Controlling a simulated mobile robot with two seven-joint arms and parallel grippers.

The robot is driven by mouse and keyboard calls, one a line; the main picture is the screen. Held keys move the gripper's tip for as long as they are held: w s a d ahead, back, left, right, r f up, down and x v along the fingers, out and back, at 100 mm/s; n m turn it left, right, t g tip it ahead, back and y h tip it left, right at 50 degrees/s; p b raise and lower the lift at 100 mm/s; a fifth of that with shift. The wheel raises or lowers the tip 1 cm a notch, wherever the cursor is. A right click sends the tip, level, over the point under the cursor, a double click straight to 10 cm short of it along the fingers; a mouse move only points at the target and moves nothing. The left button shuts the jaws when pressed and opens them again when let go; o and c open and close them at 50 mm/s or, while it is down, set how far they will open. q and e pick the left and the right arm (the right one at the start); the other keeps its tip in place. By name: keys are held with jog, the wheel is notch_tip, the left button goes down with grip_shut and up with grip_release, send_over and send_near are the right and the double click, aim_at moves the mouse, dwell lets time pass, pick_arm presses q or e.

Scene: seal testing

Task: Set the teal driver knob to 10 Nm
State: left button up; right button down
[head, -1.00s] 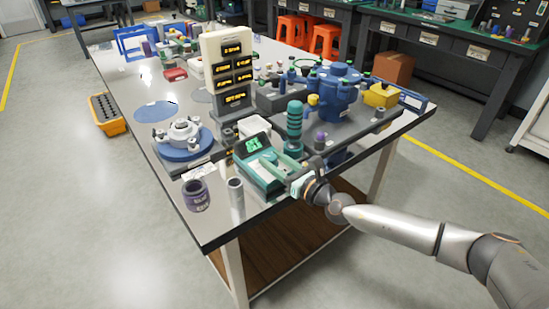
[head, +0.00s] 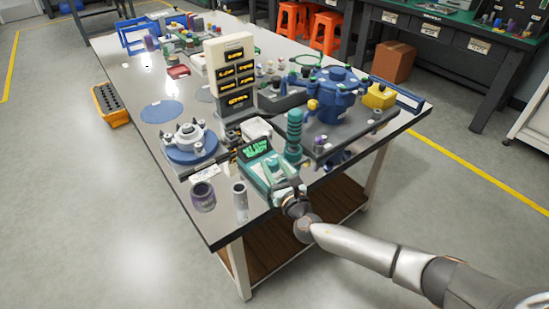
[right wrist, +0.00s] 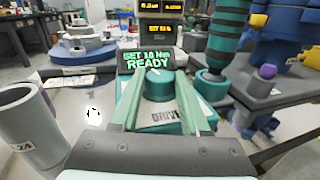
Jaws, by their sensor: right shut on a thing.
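The teal driver unit (head: 257,172) sits at the near edge of the grey-topped table. Its tilted display (head: 256,148) shows green text; in the right wrist view the display (right wrist: 146,60) reads "SET 10 Nm" and "READY". The teal knob (right wrist: 158,84) with a white pointer mark is on top of the unit, below the display. My right gripper (head: 277,174) reaches over the unit from the front. In the right wrist view its fingers (right wrist: 158,92) are shut on the knob, one on each side. My left gripper is out of view.
A teal ribbed driver handle (head: 294,135) stands right of the unit. A grey cylinder (head: 240,195) and a dark purple-grey cup (head: 203,196) stand to its left. A sign tower (head: 232,70) rises behind, and a blue valve body (head: 335,95) stands at the back right.

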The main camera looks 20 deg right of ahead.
jog(key=h, duration=0.1)
jog(key=m+h, duration=0.1)
jog(key=shift+a+r+m+h, duration=0.1)
jog(key=shift+a+m+h, duration=0.1)
jog(key=shift+m+h, duration=0.1)
jog(key=shift+m+h+p, duration=0.3)
jog(key=shift+m+h, duration=0.4)
jog(key=shift+h, duration=0.4)
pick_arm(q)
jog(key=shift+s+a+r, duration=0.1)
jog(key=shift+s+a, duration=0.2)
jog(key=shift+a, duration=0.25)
pick_arm(e)
jog(key=shift+m+h, duration=0.3)
jog(key=shift+h, duration=0.1)
jog(key=shift+g, duration=0.3)
jog(key=shift+c, duration=1.9)
grip_release()
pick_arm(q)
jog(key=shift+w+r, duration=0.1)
pick_arm(e)
jog(key=shift+a, duration=0.1)
